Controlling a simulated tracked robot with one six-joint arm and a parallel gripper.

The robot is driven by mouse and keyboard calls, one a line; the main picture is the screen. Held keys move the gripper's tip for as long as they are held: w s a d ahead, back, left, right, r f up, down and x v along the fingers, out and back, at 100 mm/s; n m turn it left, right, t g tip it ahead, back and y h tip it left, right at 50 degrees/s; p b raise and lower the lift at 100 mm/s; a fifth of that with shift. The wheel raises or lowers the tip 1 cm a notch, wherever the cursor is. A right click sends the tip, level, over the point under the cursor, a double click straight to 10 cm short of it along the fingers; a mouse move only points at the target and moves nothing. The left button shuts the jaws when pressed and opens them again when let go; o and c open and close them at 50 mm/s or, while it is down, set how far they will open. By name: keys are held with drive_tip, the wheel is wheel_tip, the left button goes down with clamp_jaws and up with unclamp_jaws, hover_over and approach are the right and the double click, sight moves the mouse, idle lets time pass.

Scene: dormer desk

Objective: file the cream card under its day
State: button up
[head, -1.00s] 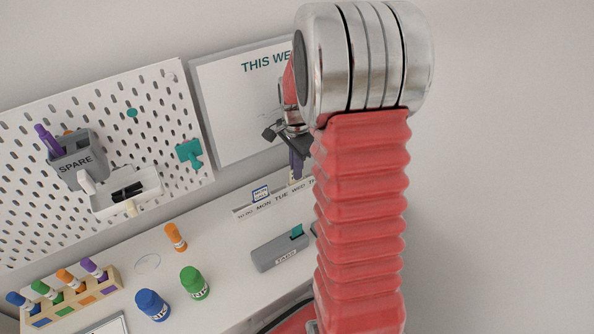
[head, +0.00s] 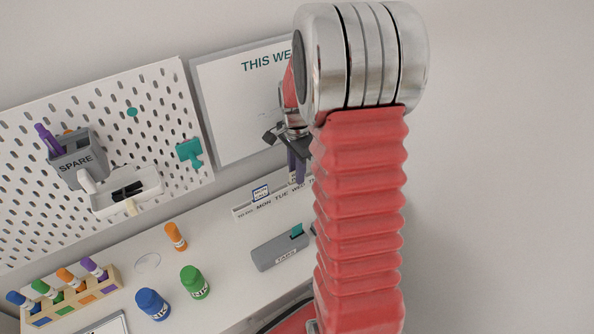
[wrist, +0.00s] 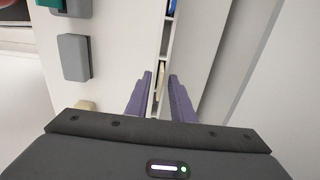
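The cream card (head: 293,178) shows only as a small pale piece below my fingers, at the day rack (head: 243,212) near the WED label. In the wrist view a cream edge (wrist: 161,72) shows in the rack between the fingertips. Which slot it stands in I cannot tell for sure. My gripper (head: 297,178) is just above the rack, its purple fingers pointing down. In the wrist view my gripper (wrist: 160,78) has its fingers apart, with a gap on both sides of the cream edge. The rack's right end is hidden behind my arm.
A blue-edged card (head: 260,193) stands in the rack near MON. A grey tabs box (head: 280,252) lies in front. The week board (head: 235,110) and pegboard (head: 105,150) are behind.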

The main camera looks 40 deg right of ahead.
drive_tip(key=shift+r, duration=0.1)
wheel_tip(320, 180, up, 12)
idle(0.5)
idle(0.5)
drive_tip(key=s+a+r+n+t, duration=0.1)
drive_tip(key=s+a+r+n, duration=0.25)
drive_tip(key=a, duration=0.25)
drive_tip(key=s+a+r+n+t, duration=0.25)
drive_tip(key=a+r+n, duration=0.2)
drive_tip(key=a, duration=0.25)
drive_tip(key=s+a+n+t, duration=0.2)
drive_tip(key=s+a+n, duration=0.7)
drive_tip(key=s+n, duration=0.1)
drive_tip(key=shift+s+a+f+n, duration=0.2)
drive_tip(key=shift+s+a+n, duration=0.1)
drive_tip(key=shift+s, duration=0.2)
drive_tip(key=shift+d, duration=0.1)
